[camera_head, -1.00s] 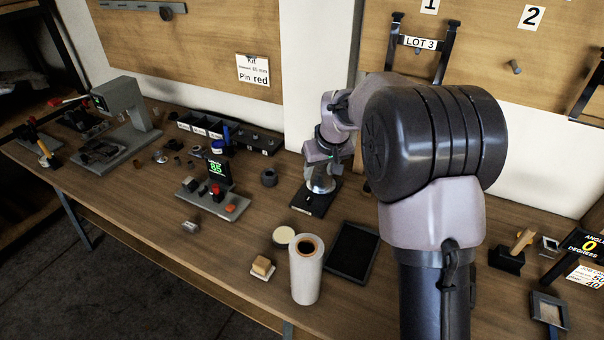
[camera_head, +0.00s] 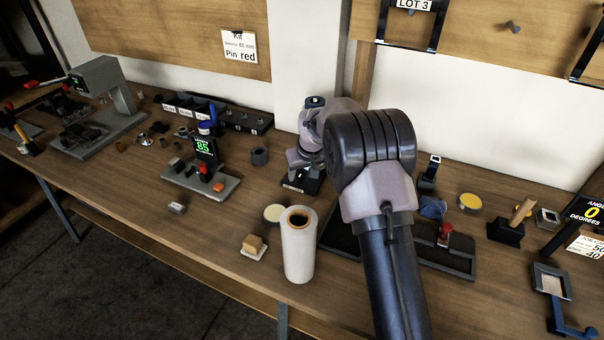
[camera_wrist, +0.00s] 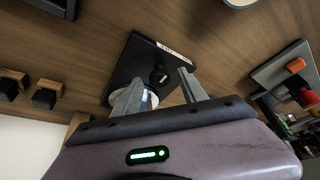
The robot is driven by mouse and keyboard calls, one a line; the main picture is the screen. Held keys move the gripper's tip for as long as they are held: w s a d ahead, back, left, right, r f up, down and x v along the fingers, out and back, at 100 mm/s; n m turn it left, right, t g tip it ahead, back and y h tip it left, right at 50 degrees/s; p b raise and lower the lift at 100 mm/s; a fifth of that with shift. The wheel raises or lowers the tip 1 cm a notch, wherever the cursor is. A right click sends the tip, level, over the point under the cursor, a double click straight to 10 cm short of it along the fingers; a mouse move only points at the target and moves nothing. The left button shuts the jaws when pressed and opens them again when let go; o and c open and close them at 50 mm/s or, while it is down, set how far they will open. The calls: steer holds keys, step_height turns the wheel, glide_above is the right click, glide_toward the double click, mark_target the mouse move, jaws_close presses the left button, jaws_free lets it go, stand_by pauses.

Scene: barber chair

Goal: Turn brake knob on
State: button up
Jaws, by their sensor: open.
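My gripper (camera_wrist: 159,78) is open in the wrist view, its two grey fingers pointing down at a black base plate (camera_wrist: 128,65) with a small white label. A small dark knob-like part (camera_wrist: 158,76) stands on this plate, between the fingertips as seen from the wrist; contact cannot be told. A pale round part (camera_wrist: 150,97) is partly hidden behind the left finger.
A white roll (camera_head: 298,245) stands in front of my arm. A device with a green 85 display and red knob (camera_head: 204,169) is at the left. A dark tray (camera_head: 450,262) with a red-topped part (camera_head: 445,234) lies right. A wall rises behind the bench.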

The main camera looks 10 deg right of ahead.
steer(key=shift+c, duration=0.4)
jaws_close()
